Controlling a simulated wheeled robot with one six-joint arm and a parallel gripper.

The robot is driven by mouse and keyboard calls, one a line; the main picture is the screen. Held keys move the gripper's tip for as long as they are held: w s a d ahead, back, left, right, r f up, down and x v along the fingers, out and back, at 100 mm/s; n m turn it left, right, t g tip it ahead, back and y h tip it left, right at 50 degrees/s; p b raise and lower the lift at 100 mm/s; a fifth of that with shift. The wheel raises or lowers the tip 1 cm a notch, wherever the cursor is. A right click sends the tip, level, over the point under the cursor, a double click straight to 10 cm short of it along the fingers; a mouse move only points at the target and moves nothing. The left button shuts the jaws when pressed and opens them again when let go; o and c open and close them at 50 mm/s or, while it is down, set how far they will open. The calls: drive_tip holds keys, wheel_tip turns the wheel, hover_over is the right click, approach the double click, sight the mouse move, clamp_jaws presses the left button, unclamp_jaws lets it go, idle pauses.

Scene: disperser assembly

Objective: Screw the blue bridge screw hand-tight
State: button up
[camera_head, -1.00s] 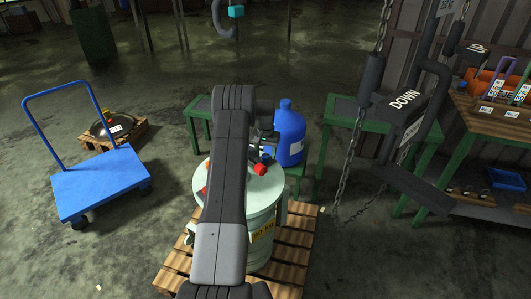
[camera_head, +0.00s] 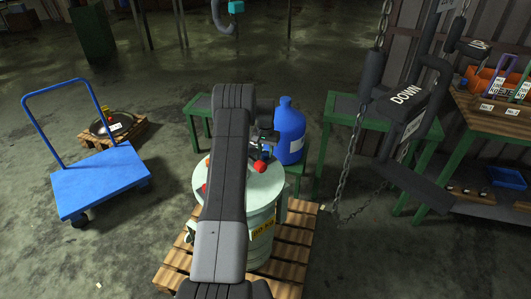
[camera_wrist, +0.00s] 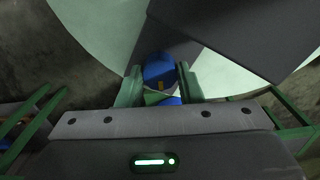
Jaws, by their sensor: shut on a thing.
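In the wrist view, the blue bridge screw (camera_wrist: 158,71) sits between the two green fingers of my gripper (camera_wrist: 160,86), which is shut on it. A small yellow mark shows on the screw's face. The pale lid of the drum (camera_head: 268,188) lies beyond it, and dark parts of my arm cover some of the wrist view. In the head view, my arm crosses in front of the drum, and the screw cannot be clearly made out. A red knob (camera_head: 260,167) shows on the lid beside my gripper. The screw's thread and seat are hidden.
The drum stands on a wooden pallet (camera_head: 291,246). A blue bottle (camera_head: 288,125) stands close behind it. A blue cart (camera_head: 100,182) is at the left. A chain (camera_head: 350,165) and a dark block marked DOWN (camera_head: 404,98) hang at the right.

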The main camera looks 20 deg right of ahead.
drive_tip(key=m+b, duration=0.2)
drive_tip(key=b, duration=0.1)
drive_tip(key=shift+f+m, duration=0.2)
drive_tip(key=shift+m, duration=0.2)
drive_tip(key=m+b, duration=0.2)
drive_tip(key=m, duration=0.1)
drive_tip(key=shift+r+m+b, duration=0.1)
drive_tip(key=shift+m+b, duration=0.2)
drive_tip(key=shift+b, duration=0.05)
drive_tip(key=m+b, duration=0.1)
drive_tip(key=m, duration=0.2)
drive_tip(key=shift+r+m, duration=0.1)
drive_tip(key=shift+m, duration=0.2)
drive_tip(key=shift+m+b, duration=0.65)
drive_tip(key=shift+m, duration=1.45)
drive_tip(key=o, duration=1)
